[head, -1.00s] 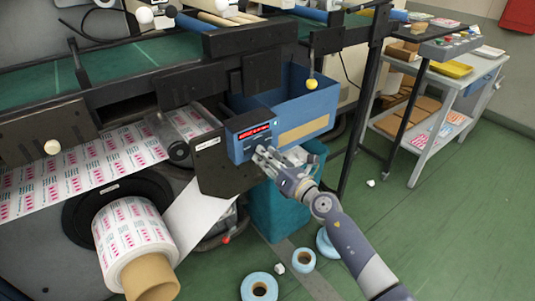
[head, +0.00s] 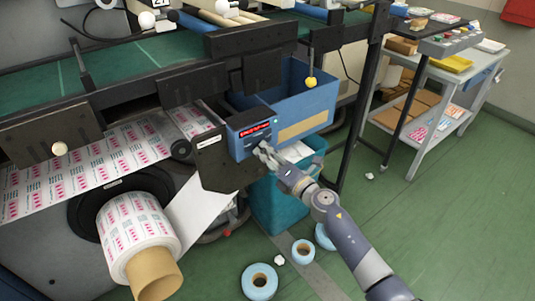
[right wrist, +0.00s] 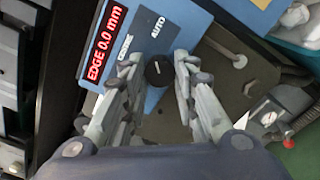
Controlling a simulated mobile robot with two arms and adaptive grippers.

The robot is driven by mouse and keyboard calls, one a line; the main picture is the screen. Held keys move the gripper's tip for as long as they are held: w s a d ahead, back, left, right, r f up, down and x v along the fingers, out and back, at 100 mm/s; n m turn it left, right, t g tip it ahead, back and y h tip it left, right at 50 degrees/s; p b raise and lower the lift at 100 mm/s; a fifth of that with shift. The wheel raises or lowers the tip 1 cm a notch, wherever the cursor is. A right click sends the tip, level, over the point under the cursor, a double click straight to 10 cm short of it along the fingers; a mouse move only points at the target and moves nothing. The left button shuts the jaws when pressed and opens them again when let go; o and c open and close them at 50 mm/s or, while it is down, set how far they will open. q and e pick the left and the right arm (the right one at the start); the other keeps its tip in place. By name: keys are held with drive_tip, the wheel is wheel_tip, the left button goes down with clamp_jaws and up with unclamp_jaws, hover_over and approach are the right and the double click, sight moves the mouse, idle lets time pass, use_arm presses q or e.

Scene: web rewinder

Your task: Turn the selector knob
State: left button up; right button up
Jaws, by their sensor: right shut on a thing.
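The selector knob (right wrist: 156,75) is small, round and black, with a short pale mark on its face. It sits on a blue control box (head: 244,146), which also shows in the right wrist view (right wrist: 180,35). The box has a red-lit display (head: 256,131), reading "EDGE 0.0 mm" in the right wrist view (right wrist: 105,45). "AUTO" and a second label are printed near the knob. My right gripper (right wrist: 157,66) is shut on the knob, one finger on each side. In the head view the right gripper (head: 265,154) hides the knob. My left gripper is out of view.
A dark plate (head: 217,170) lies beside the box, and a blue bin (head: 307,90) is behind it. A printed roll (head: 137,230) is at the lower left. A teal bin (head: 277,207) and blue tape rolls (head: 260,281) are below. A cart (head: 435,140) stands right.

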drive_tip(key=o, duration=1.1)
drive_tip(key=v, duration=1.2)
